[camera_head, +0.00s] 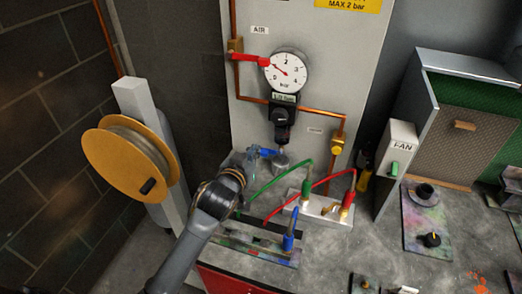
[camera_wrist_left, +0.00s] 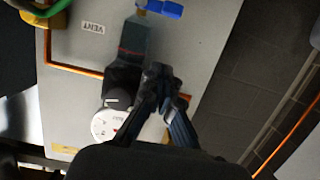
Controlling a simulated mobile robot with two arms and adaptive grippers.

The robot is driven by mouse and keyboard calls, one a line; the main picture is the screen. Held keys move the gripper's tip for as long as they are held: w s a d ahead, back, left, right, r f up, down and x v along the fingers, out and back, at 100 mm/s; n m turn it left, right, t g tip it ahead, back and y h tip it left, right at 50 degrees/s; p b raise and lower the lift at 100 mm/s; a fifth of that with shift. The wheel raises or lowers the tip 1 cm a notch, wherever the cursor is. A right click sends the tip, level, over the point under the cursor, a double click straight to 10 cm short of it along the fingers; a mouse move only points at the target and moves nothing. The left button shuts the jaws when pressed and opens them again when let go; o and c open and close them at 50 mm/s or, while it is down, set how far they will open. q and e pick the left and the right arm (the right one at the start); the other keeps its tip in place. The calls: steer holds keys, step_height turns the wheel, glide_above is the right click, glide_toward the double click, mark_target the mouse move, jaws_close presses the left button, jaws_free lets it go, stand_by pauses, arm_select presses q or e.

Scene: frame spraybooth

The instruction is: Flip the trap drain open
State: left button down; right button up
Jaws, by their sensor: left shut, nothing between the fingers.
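The trap drain's blue lever (camera_head: 268,153) sticks out to the left at the bottom of the dark trap (camera_head: 282,132), below the pressure gauge (camera_head: 285,72). In the left wrist view the blue lever (camera_wrist_left: 165,8) is at the top edge, beside a small brass fitting and partly cut off. My left gripper (camera_head: 254,153) is shut and empty, close to the lever's left end. In the left wrist view its shut fingers (camera_wrist_left: 160,75) lie in front of the panel, apart from the lever in the picture. I cannot tell if they touch. My right gripper is not in view.
A red air valve handle (camera_head: 250,60) is left of the gauge. Green and red hoses run to a metal block (camera_head: 318,207) right of my arm. A yellow hose reel (camera_head: 128,158) stands at left. A fan switch box (camera_head: 397,150) is at right.

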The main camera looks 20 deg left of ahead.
arm_select(q)
steer(key=p, duration=0.2)
glide_above(271, 152)
steer(key=s+a, duration=0.2)
steer(key=s, duration=0.2)
steer(key=f, duration=0.2)
step_height(271, 152, down, 4)
steer(key=shift+w+r, duration=0.1)
steer(key=shift+r, duration=0.05)
steer(key=shift+w+a, duration=0.1)
